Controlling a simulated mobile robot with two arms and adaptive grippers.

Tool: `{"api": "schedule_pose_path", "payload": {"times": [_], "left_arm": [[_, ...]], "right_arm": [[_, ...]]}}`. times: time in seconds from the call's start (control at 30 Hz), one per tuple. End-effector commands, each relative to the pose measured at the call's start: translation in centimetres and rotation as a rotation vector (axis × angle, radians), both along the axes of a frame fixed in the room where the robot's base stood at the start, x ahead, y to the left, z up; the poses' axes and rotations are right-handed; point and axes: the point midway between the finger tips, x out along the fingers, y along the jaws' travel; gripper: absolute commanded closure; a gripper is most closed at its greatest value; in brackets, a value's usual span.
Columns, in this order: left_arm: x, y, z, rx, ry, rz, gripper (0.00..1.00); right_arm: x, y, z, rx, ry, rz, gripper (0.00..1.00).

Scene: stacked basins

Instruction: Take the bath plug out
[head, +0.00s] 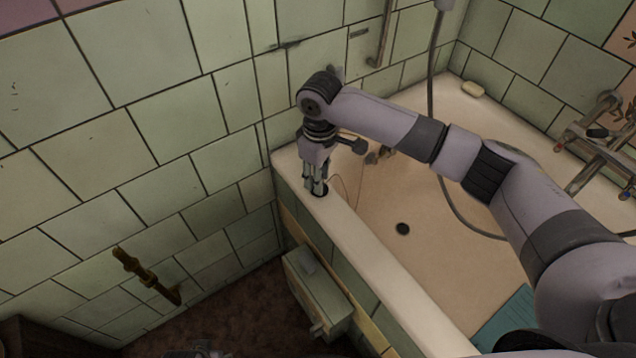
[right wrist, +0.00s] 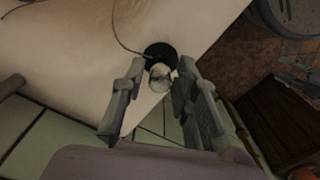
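The bath plug (right wrist: 155,50) is a round black disc on the pale bathtub rim (head: 358,237), with a thin cord running from it. In the head view the plug (head: 321,193) shows partly below my right gripper (head: 316,190), which points down at the rim's far left corner. In the right wrist view my right gripper (right wrist: 160,78) is open. Its two fingers stand apart with a small light-coloured knob (right wrist: 160,78) between them, beside the plug's edge. I cannot tell whether a finger touches it. The dark drain hole (head: 403,229) in the tub floor shows uncovered.
Tiled walls (head: 160,130) stand close behind and left of the gripper. Taps (head: 605,130), a shower hose (head: 432,100) and a soap bar (head: 473,89) are at the tub's far and right sides. A greenish box (head: 318,290) projects from the tub's outer side. The tub's middle is clear.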

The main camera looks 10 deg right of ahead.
Motion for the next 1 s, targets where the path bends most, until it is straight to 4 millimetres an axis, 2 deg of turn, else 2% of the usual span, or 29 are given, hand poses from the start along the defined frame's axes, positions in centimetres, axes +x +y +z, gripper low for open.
{"api": "schedule_pose_path", "payload": {"times": [0.03,0.37,0.73,0.8,1.0], "left_arm": [[0.0,0.0,0.0,0.0,0.0,0.0,0.6],[0.0,0.0,0.0,0.0,-0.001,0.0,0.6],[-0.1,0.0,0.1,-0.002,-0.002,0.001,0.6],[-0.1,-0.1,0.2,-0.003,-0.008,0.001,0.6],[-1.8,0.0,-2.6,0.003,0.013,-0.002,0.6]], "right_arm": [[0.0,0.0,0.0,0.0,0.0,0.0,0.78],[0.0,0.0,0.0,0.0,0.0,0.0,1.0],[0.0,0.0,0.3,0.001,-0.001,0.0,1.0],[0.0,0.0,0.9,0.001,-0.001,0.0,1.0],[0.1,0.1,4.5,0.003,-0.003,0.001,1.0]]}}
